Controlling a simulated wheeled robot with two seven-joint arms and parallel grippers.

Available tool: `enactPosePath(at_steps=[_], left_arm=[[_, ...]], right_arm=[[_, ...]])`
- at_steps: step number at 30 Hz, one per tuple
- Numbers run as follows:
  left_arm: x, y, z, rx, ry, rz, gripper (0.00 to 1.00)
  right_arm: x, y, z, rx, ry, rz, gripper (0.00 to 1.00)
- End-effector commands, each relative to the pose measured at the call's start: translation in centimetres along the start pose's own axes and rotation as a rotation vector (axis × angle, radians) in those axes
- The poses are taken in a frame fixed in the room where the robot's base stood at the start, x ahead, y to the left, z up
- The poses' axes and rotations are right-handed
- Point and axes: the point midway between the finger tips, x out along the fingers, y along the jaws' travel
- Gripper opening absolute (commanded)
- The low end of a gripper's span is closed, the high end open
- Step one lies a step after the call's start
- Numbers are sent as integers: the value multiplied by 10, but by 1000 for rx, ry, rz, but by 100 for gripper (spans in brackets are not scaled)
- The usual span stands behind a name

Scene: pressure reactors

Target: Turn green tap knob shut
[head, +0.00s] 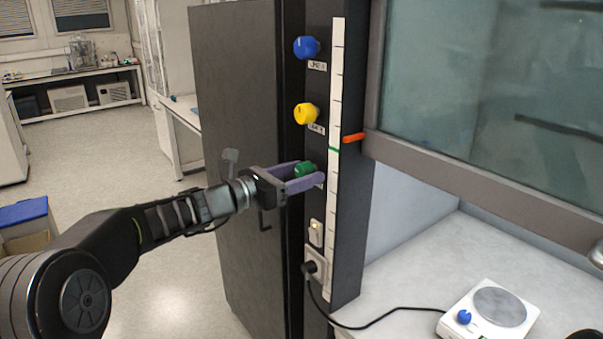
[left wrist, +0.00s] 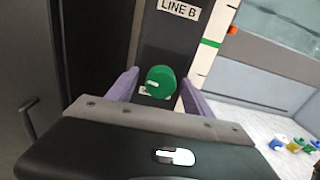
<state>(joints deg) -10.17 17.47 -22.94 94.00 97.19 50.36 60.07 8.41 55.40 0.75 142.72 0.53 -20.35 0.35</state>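The green tap knob (head: 305,169) is the lowest of the knobs on the dark vertical panel. My left gripper (head: 307,177) reaches it from the left, with its purple fingers on either side of the knob. In the left wrist view the green knob (left wrist: 160,81) sits between the two spread fingers, with a gap visible at each side. A pale mark shows on the knob's face, and the label below it is partly hidden. My right gripper is not in view.
A yellow knob (head: 306,113) and a blue knob (head: 306,47) are above on the same panel. A white scale strip (head: 335,200) runs beside them. A switch and a plugged socket (head: 315,265) are below.

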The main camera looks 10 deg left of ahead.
Motion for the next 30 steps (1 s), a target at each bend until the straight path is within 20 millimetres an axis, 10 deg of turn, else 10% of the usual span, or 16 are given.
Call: enactPosePath(at_steps=[21, 30], left_arm=[[0, 0, 0, 0, 0, 0, 1], [0, 0, -1, 13, 0, 1, 0]], right_arm=[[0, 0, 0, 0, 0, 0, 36], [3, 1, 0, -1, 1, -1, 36]])
